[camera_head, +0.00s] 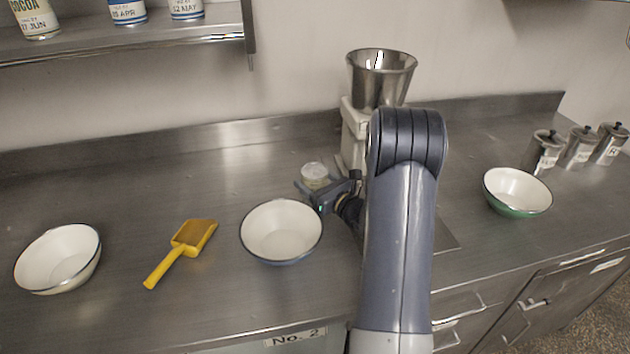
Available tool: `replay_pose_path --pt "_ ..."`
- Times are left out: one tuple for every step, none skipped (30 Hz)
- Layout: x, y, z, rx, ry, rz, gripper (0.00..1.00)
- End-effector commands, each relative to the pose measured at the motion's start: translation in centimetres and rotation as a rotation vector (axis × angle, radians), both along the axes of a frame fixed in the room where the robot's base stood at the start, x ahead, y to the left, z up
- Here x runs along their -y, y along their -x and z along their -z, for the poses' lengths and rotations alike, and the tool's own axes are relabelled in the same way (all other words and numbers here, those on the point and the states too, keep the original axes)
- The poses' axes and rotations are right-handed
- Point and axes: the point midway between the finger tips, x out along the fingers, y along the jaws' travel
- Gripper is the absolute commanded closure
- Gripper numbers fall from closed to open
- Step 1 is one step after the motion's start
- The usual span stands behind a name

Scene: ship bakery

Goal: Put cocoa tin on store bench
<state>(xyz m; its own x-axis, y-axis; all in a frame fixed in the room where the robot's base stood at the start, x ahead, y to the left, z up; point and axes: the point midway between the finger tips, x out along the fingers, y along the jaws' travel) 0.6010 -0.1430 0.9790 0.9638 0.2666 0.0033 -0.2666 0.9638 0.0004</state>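The bench front carries a "No. 2" label (295,338). No label in view names a store bench.
Blue-labelled tins (128,12) share the shelf (130,45). A steel-hopper machine (381,80) stands behind my arm; canisters (545,151) stand right.

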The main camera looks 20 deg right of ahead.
Motion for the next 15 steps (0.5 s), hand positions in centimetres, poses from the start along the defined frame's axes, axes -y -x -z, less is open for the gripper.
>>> replay_pose_path --pt "-0.01 0.00 -0.02 0.000 0.000 0.000 0.24" --pt "-0.01 0.00 -0.02 0.000 0.000 0.000 0.22" --pt "0.00 0.00 -0.02 0.000 0.000 0.000 0.19" --pt "0.00 0.00 -0.03 0.000 0.000 0.000 0.16" --pt "0.00 0.00 -0.03 0.000 0.000 0.000 0.16" --pt "0.00 0.00 -0.03 0.000 0.000 0.000 0.16" --pt "0.00 0.00 -0.03 0.000 0.000 0.000 0.16" --pt "0.00 0.00 -0.03 0.000 0.000 0.000 0.16" --pt "0.00 0.00 -0.03 0.000 0.000 0.000 0.16" --pt "0.00 0.00 -0.03 0.000 0.000 0.000 0.16" --pt "0.00 0.00 -0.06 0.000 0.000 0.000 0.16" --pt "0.00 0.00 -0.14 0.000 0.000 0.000 0.16" --pt "0.00 0.00 -0.23 0.000 0.000 0.000 0.16" --pt "0.00 0.00 -0.36 0.000 0.000 0.000 0.16" --pt "0.00 0.00 -0.59 0.000 0.000 0.000 0.16"
